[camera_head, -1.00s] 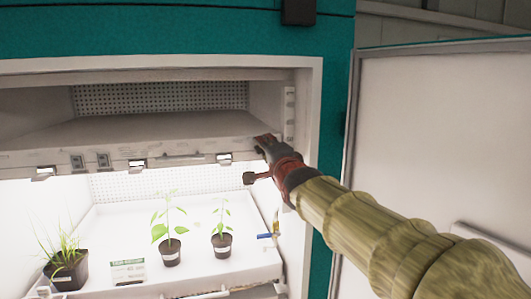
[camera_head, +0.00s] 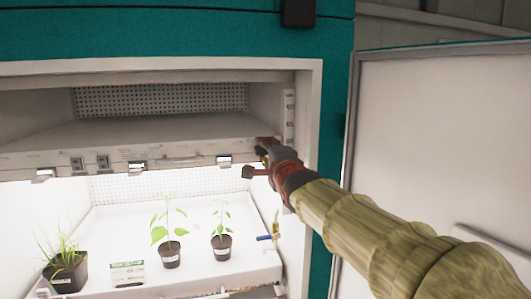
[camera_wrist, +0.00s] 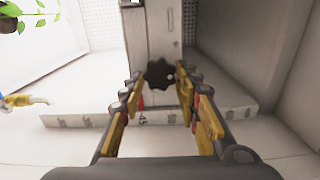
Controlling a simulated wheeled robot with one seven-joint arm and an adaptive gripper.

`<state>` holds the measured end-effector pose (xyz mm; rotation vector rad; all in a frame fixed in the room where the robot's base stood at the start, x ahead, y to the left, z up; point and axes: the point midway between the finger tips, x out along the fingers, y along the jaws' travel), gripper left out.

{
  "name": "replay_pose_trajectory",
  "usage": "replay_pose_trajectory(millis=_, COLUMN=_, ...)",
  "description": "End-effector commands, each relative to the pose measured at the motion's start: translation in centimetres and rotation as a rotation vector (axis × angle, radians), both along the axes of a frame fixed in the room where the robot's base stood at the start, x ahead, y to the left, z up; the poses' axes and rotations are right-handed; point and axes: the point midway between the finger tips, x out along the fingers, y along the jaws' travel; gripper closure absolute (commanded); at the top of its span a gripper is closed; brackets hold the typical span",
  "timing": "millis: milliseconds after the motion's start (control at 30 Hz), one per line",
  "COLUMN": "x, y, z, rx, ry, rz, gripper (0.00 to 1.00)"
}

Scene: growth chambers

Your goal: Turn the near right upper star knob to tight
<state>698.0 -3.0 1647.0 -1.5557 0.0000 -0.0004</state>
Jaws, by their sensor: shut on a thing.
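The dark star knob (camera_wrist: 160,73) shows in the wrist view between my fingertips, against a pale upright post. My gripper (camera_wrist: 159,80) has its yellow-padded fingers on both sides of the knob and is shut on it. In the head view my gripper (camera_head: 266,150) is at the right end of the upper shelf's front edge (camera_head: 130,160), beside the chamber's right wall. There my fingers and wrist hide the knob. No mark showing how tight it is can be read.
Potted plants (camera_head: 170,255) and a green-white card (camera_head: 128,273) stand on the lit white tray below. A blue-tipped fitting (camera_head: 264,238) is at the tray's right side. The numbered strip (camera_head: 289,118) and open door (camera_head: 440,150) are close to my arm.

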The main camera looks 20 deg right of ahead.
Motion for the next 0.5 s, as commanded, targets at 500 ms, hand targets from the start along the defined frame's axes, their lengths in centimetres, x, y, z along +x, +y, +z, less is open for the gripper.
replay_pose_trajectory(millis=500, x=0.01, y=0.00, z=-0.03, rx=0.000, ry=0.000, rz=0.000, gripper=0.49)
